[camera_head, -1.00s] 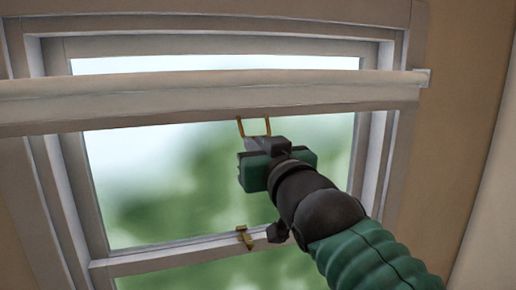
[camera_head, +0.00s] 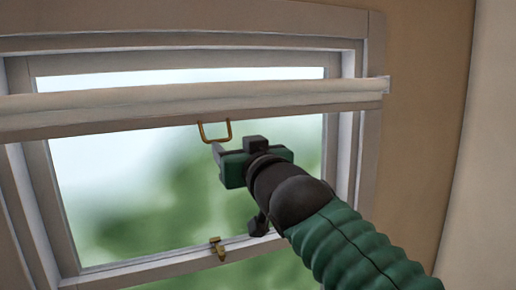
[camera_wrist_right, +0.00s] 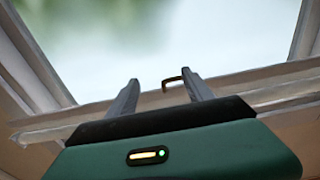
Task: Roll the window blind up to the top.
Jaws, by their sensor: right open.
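The window blind (camera_head: 190,104) is a pale rolled bar across the upper part of the window, with a strip of glass showing above it. A brass U-shaped handle (camera_head: 214,132) hangs from its lower edge. It also shows in the right wrist view (camera_wrist_right: 171,82), beyond the fingers and nearer the right-hand one. My right gripper (camera_head: 217,152) is open and empty just below the handle, seemingly apart from it. Its two grey fingers (camera_wrist_right: 161,92) stand apart in the wrist view. My left gripper is not in view.
A brass latch (camera_head: 217,248) sits on the lower sash rail below my right gripper. The white window frame (camera_head: 375,150) and beige wall (camera_head: 425,120) lie to the right. The space in front of the glass left of my arm is clear.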

